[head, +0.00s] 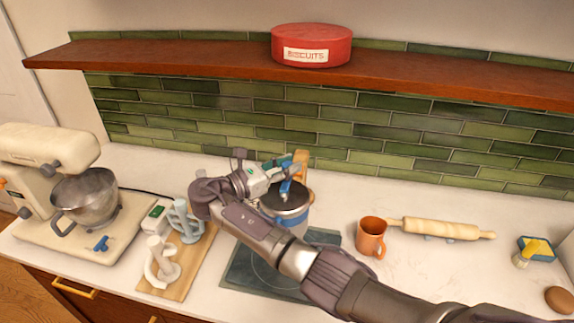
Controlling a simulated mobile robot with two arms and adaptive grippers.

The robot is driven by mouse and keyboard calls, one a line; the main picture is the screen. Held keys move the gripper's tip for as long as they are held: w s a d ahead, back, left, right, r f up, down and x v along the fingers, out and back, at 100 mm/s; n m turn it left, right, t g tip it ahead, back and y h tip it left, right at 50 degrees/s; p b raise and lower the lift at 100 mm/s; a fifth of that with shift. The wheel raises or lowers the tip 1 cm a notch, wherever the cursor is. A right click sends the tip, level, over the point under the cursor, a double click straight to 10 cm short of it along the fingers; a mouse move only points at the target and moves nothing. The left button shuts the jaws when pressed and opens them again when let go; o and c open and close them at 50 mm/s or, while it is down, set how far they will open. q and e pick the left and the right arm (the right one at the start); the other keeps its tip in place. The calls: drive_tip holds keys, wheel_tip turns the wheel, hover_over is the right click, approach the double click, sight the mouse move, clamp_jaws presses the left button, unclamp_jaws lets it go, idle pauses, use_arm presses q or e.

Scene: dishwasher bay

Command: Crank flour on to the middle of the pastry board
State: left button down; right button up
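A dark green square board (243,273) with a thin circle marked on it lies on the counter, partly covered by my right arm. A round metal vessel (296,220) with a dark top and blue lower part is over the board's far part. It may be the flour sifter; I cannot tell whether it rests or hangs. A tan wooden piece (301,158) rises behind it. My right gripper (284,178) is at the vessel's top beside blue and teal parts; its fingers are too small to show whether they are closed. My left gripper is not in view.
Left of the board are a wooden tray (196,262) with pale stands and a cream mixer (100,238) with a metal bowl. A biscuit tin (312,43) sits on the shelf.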

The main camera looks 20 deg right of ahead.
sight(283, 167)
drive_tip(key=o, duration=0.4)
drive_tip(key=shift+d, duration=0.1)
drive_tip(key=v, duration=0.7)
drive_tip(key=shift+a, duration=0.35)
drive_tip(key=shift+d, duration=0.1)
